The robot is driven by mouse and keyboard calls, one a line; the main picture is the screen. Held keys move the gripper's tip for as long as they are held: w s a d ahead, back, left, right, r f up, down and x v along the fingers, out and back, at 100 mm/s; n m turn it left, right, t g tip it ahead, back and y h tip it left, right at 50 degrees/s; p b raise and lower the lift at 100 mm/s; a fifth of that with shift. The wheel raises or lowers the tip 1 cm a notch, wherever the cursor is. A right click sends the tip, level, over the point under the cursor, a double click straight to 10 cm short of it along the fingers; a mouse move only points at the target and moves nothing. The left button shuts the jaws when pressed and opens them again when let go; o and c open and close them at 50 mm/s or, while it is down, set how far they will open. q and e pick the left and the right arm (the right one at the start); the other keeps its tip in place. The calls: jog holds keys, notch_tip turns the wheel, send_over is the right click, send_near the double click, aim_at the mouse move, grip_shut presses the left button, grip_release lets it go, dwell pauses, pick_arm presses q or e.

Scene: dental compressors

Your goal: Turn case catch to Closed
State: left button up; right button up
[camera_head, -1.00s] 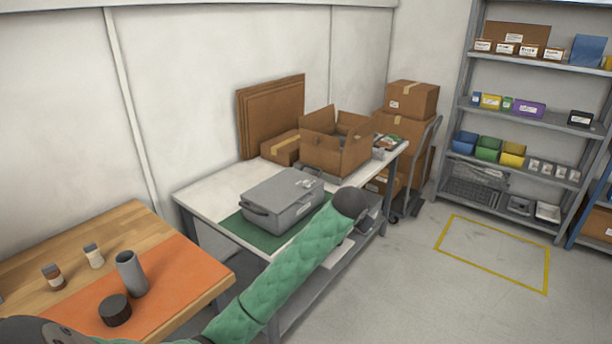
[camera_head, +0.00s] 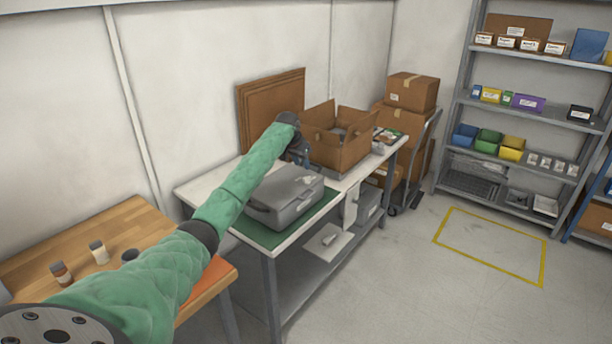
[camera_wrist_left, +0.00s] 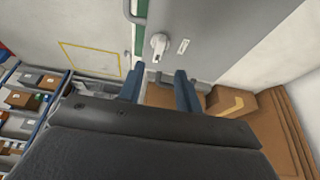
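The grey case (camera_head: 283,200) lies shut on a green mat (camera_head: 265,236) on the white table. In the left wrist view the case lid (camera_wrist_left: 205,35) fills the upper middle. The catch is a pale grey turning lever (camera_wrist_left: 158,45) on the lid, with a small white label (camera_wrist_left: 183,46) beside it. My left gripper (camera_head: 303,158) is over the back right end of the case. In the left wrist view its two blue fingers (camera_wrist_left: 158,84) stand apart with nothing between them, just short of the catch. My right gripper is not in view.
An open cardboard box (camera_head: 335,145) stands close behind the case, right by my left gripper. Flat cardboard panels (camera_head: 262,105) lean on the wall. A wooden bench (camera_head: 120,232) is at the front left. Floor to the right is clear.

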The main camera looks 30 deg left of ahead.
aim_at(307, 177)
pick_arm(q)
jog(key=shift+p+x, duration=1.45)
jog(key=shift+x, duration=2.55)
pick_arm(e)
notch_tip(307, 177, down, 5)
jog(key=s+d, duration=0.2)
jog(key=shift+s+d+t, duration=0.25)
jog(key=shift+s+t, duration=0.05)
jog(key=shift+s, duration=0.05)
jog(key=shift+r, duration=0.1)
pick_arm(q)
grip_shut()
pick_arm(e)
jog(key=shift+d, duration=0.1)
